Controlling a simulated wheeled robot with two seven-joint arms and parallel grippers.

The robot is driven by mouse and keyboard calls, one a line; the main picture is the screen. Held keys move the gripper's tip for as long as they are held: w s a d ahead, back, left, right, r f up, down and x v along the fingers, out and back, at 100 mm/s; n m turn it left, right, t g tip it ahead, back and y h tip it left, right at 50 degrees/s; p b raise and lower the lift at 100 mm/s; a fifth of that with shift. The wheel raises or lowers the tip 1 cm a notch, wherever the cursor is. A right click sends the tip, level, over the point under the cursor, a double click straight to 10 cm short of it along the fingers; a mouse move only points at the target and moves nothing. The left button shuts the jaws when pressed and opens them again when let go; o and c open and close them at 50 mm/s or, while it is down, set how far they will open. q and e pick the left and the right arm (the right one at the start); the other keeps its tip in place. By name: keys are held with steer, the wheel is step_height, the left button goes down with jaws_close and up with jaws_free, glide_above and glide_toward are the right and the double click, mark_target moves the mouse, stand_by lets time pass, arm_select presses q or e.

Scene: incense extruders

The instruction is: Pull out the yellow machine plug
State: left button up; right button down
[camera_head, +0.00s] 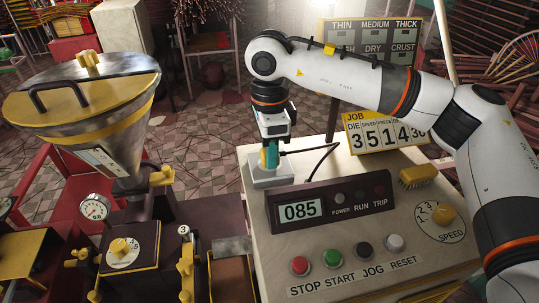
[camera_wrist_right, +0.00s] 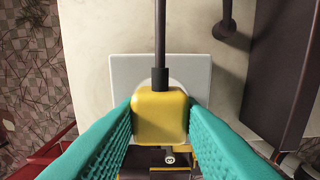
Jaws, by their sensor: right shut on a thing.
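The yellow plug (camera_wrist_right: 160,117) shows in the right wrist view as a rounded block with a dark cable (camera_wrist_right: 160,40) running up from it. It stands over a white socket plate (camera_wrist_right: 196,70) and overlaps it; I cannot tell how deep it sits. My right gripper (camera_wrist_right: 160,125) has its teal fingers shut on the plug from both sides. In the head view my right gripper (camera_head: 270,158) points down at the socket plate (camera_head: 262,181) on the cabinet's left back corner, and its fingers hide most of the plug. My left gripper is not in view.
The cabinet top (camera_head: 370,260) holds a display box (camera_head: 330,198) reading 085, several push buttons, a speed dial (camera_head: 442,215) and a yellow brush (camera_head: 417,176). A number board (camera_head: 385,132) stands behind. A hopper machine (camera_head: 85,95) stands to the left.

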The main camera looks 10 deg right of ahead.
steer(key=shift+r+p, duration=1.35)
steer(key=shift+r, duration=1.6)
